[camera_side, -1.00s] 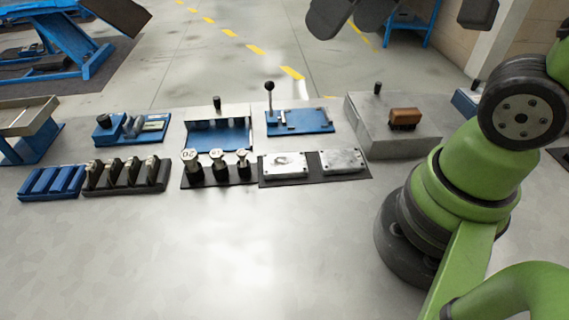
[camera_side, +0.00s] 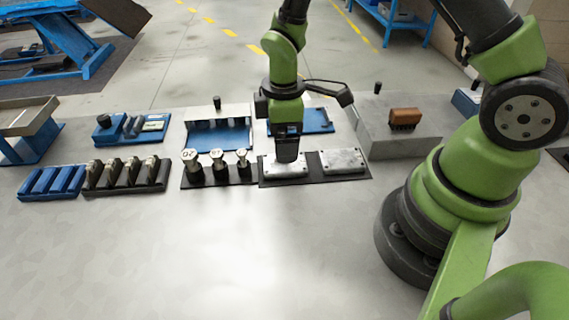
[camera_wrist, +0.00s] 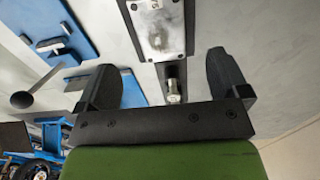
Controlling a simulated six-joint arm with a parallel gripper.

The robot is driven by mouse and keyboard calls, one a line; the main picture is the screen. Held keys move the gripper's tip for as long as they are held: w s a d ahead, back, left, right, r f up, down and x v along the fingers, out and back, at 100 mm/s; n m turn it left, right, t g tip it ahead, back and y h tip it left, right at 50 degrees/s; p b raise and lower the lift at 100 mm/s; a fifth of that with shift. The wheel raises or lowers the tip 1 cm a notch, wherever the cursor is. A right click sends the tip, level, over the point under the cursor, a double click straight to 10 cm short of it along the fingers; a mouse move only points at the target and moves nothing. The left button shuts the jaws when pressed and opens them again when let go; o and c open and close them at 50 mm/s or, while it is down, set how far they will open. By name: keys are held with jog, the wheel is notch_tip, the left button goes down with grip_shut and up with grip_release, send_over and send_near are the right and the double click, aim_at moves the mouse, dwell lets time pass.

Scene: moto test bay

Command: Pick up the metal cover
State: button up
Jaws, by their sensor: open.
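Two flat, light-grey metal covers lie side by side on a dark mat (camera_side: 313,181) on the bench in the side view, the left cover (camera_side: 290,169) and the right cover (camera_side: 342,161). My gripper (camera_side: 288,152) points down over the left cover and hides its back part. I cannot tell from the side view whether the fingers touch it. In the wrist view a metal cover (camera_wrist: 158,28) lies ahead of my gripper (camera_wrist: 163,62), at the top and cut off by the edge. The two fingers are spread wide, with nothing held between them.
A row of upright black-and-metal tools (camera_side: 219,169) stands just left of the covers. Blue fixtures (camera_side: 318,121) stand behind. The front bench is clear.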

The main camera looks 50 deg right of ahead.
aim_at(272, 170)
notch_tip(272, 170, down, 6)
jog(key=shift+s+f, duration=0.1)
jog(key=shift+f, duration=0.15)
jog(key=c, duration=1.1)
